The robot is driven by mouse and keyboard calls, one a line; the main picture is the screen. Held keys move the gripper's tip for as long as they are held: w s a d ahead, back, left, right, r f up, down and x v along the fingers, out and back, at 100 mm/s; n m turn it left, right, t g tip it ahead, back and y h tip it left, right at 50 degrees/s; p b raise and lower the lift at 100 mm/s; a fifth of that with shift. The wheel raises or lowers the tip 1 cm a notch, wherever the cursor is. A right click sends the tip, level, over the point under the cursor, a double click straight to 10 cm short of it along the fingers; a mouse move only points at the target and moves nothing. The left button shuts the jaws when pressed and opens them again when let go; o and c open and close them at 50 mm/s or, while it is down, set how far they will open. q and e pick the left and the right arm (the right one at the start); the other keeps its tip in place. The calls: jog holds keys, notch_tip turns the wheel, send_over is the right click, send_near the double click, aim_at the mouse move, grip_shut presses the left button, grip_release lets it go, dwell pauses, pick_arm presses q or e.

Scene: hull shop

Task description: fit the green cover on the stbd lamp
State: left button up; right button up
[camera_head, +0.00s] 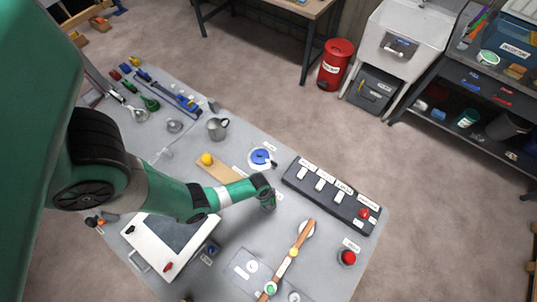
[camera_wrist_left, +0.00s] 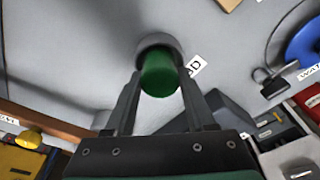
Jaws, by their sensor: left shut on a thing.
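My left gripper (camera_head: 269,206) reaches down over the middle of the bench in the head view. In the left wrist view its two fingers (camera_wrist_left: 160,98) are shut on the green cover (camera_wrist_left: 161,78), a small rounded green piece. A grey round lamp base (camera_wrist_left: 158,41) shows directly behind the cover, beside a white label (camera_wrist_left: 195,66) ending in "BD". The cover overlaps the base in this view; I cannot tell whether it is seated. In the head view the arm and gripper hide most of the cover and base. My right gripper is not in view.
A dark switch panel (camera_head: 329,193) stands right of the gripper. A wooden bar (camera_head: 287,262) and a red dome (camera_head: 348,257) lie nearer the front. A blue disc (camera_head: 262,157) and a wooden board (camera_head: 218,169) are behind. A white-framed panel (camera_head: 145,243) lies left.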

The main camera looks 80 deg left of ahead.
pick_arm(q)
jog(key=shift+f+b, duration=0.3)
dwell(0.6)
jog(key=o, duration=1.6)
jog(key=shift+c, duration=0.2)
notch_tip(320, 180, up, 8)
jog(key=p, duration=0.8)
jog(key=shift+r, duration=0.1)
